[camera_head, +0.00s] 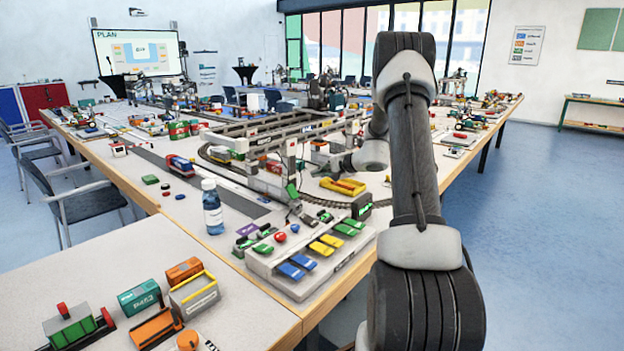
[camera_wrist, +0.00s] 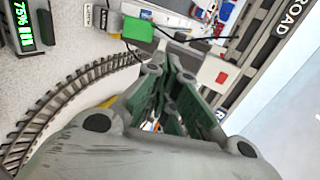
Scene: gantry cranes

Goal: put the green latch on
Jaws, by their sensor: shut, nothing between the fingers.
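My gripper (camera_wrist: 170,82) shows in the wrist view with its fingers together and nothing between them. In the head view my gripper (camera_head: 322,168) reaches left from my arm, beside the grey gantry crane. A small bright green piece (camera_wrist: 138,29) lies just beyond the fingertips in the wrist view, apart from them. A control panel (camera_head: 322,283) in front carries green levers (camera_head: 263,249), yellow levers (camera_head: 321,248) and blue levers (camera_head: 290,271).
A water bottle (camera_head: 213,207) stands left of the panel. A curved track (camera_wrist: 45,105) runs left of my gripper. A black display (camera_wrist: 22,25) reads 75%. A yellow wagon (camera_head: 343,187) lies near the gripper. Model wagons (camera_head: 140,298) fill the near table.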

